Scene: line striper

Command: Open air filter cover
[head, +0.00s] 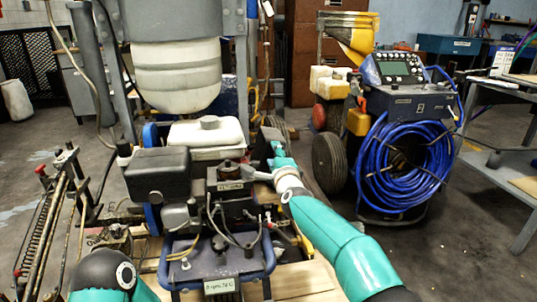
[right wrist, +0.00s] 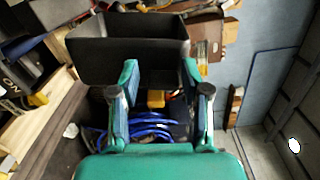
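The line striper's engine (head: 215,205) stands at centre-left in the head view. A boxy black cover (head: 157,172) sits on its left side and looks closed; I cannot tell for sure that it is the air filter cover. My right gripper (head: 274,150) is at the engine's right side, by a dark panel, its fingertips partly hidden. In the right wrist view the right gripper (right wrist: 160,74) has its fingers spread, with a dark, open-topped box (right wrist: 128,50) just beyond the tips. Contact is unclear. My left arm shows at the bottom left; its gripper is out of view.
A white tank (head: 205,135) sits above the engine. A wheeled machine with a coiled blue hose (head: 405,165) stands to the right, with a tire (head: 329,163) beside it. Rods and springs (head: 50,220) crowd the left. A grey bench (head: 505,170) is at far right.

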